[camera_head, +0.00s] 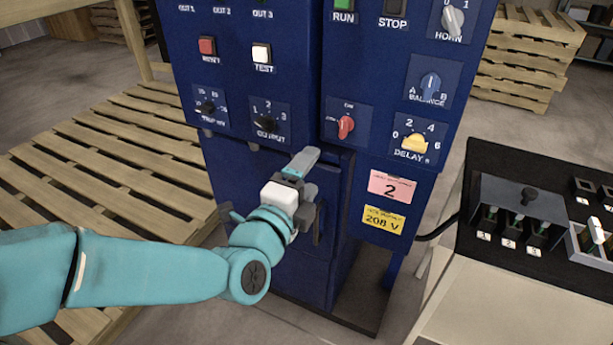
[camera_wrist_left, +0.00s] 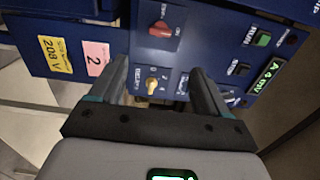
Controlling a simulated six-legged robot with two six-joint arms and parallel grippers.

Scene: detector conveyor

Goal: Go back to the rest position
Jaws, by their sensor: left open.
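My left arm in teal (camera_head: 150,270) reaches in from the left in the head view. Its gripper (camera_head: 303,165) is open and empty in front of the lower part of the blue control cabinet (camera_head: 190,165). In the left wrist view the two fingers (camera_wrist_left: 158,72) stand apart, with the yellow DELAY knob (camera_wrist_left: 152,85) showing between them. A red rotary switch (camera_wrist_left: 160,28) shows above that; it also shows in the head view (camera_head: 346,126), beyond the gripper. I cannot tell whether a finger touches the cabinet. My right gripper is not in view.
Wooden pallets (camera_head: 110,150) lie left of the cabinet, and more are stacked (camera_head: 525,60) behind it at right. A bench with a black panel (camera_head: 480,165) of switches stands at the right, near the cabinet. A black cable (camera_head: 437,232) runs between them.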

